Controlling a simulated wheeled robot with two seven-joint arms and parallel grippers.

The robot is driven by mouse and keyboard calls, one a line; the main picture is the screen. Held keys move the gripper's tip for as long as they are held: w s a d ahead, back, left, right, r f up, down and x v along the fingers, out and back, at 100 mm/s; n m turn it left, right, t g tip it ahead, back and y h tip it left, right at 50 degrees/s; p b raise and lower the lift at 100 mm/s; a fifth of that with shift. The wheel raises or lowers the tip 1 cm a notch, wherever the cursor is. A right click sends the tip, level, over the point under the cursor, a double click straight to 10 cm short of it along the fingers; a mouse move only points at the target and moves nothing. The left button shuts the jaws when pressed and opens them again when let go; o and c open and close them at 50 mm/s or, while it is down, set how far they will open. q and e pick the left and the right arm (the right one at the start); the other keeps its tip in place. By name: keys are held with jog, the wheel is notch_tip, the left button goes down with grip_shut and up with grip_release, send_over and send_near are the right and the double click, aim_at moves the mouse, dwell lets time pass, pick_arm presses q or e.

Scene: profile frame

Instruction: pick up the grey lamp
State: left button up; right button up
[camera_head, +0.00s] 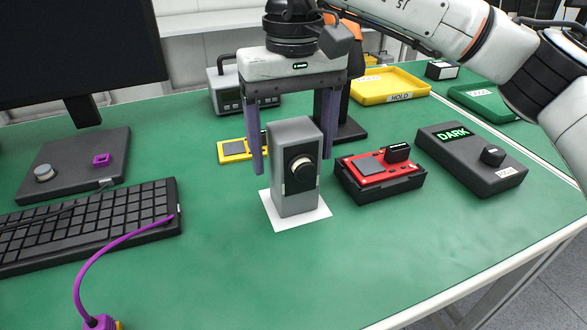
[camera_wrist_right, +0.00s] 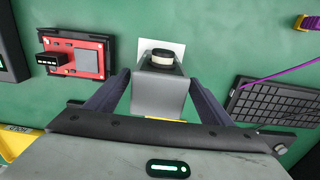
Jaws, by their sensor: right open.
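My right gripper (camera_head: 290,145) is open and comes down from above, with one finger on each side of the lamp's upper part. In the right wrist view the lamp (camera_wrist_right: 160,92) sits between the two fingers of the right gripper (camera_wrist_right: 158,90). Whether the fingers touch its sides cannot be told. My left gripper is not in view.
Close right of the lamp is a red board in a black holder (camera_head: 380,184). Further right is a dark box reading DARK (camera_head: 470,158). A yellow board (camera_head: 236,150) lies behind left. A keyboard (camera_head: 90,222) is at left. The table front is clear beyond the purple cable (camera_head: 104,248).

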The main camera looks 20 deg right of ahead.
aim_at(294, 128)
notch_tip(294, 128, down, 5)
jog(key=shift+d+r, duration=0.1)
jog(key=shift+r, duration=0.1)
jog(key=shift+c, duration=0.4)
jog(key=shift+w+r, duration=0.1)
jog(key=c, duration=1.3)
notch_tip(294, 128, up, 10)
jog(key=shift+p, duration=0.4)
jog(key=shift+p, duration=0.35)
